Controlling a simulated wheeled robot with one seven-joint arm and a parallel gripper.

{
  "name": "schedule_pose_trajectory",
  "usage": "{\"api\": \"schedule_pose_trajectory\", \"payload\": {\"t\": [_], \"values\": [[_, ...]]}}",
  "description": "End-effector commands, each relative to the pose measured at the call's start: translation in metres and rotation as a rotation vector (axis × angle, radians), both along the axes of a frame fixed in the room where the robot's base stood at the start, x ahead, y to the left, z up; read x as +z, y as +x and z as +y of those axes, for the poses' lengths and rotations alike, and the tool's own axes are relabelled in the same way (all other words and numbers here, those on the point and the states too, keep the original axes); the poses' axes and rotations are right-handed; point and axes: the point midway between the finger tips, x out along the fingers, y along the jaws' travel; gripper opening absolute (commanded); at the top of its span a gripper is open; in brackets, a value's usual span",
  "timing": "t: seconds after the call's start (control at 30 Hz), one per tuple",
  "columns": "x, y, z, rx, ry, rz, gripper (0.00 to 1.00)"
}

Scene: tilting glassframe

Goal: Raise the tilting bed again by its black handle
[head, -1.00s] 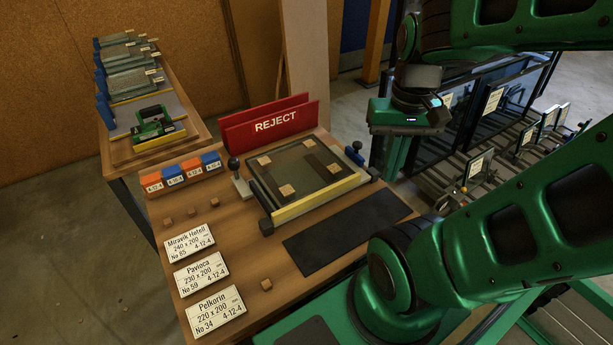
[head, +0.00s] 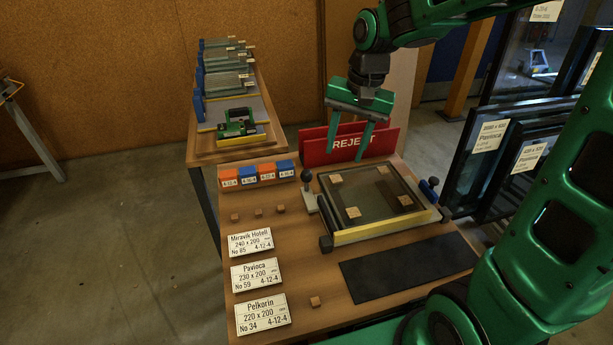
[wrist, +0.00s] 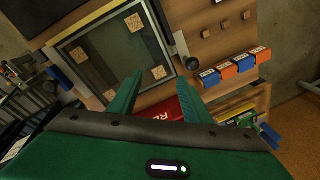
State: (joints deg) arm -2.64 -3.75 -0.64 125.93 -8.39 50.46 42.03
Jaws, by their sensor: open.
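The tilting bed (head: 341,237) lies about flat on the wooden bench, with a yellow front bar and a dark glassy panel with square wooden pads. It also shows in the wrist view (wrist: 95,104). The black handle (head: 307,176), a round knob on a short lever, stands at the bed's left side; it is right of the bed in the wrist view (wrist: 192,64). My gripper (head: 346,156) is open and empty, pointing down above the back of the bed, right of and apart from the handle. Its two fingers also show in the wrist view (wrist: 160,76).
A red REJECT holder (head: 318,148) stands behind the bed, close to my fingers. A blue-topped fitting (head: 430,187) is at the bed's right. Orange and blue blocks (head: 257,173), several labels (head: 257,275) and a black mat (head: 408,267) lie around. Framed glass (head: 500,145) stands at right.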

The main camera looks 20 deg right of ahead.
Motion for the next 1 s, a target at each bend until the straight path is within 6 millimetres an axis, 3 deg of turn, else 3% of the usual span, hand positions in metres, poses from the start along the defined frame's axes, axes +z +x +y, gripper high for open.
{"api": "schedule_pose_trajectory", "payload": {"t": [0.1,0.23,0.47,0.8,1.0], "values": [[-0.005,0.022,0.039,0.002,0.037,0.001,0.44],[-0.007,0.032,0.06,-0.003,0.059,0.0,0.44],[-0.025,0.036,0.066,-0.006,0.064,0.004,0.44],[-0.083,0.041,0.075,-0.005,0.062,0.005,0.44],[-0.105,0.044,0.079,-0.005,0.063,0.003,0.44]]}}
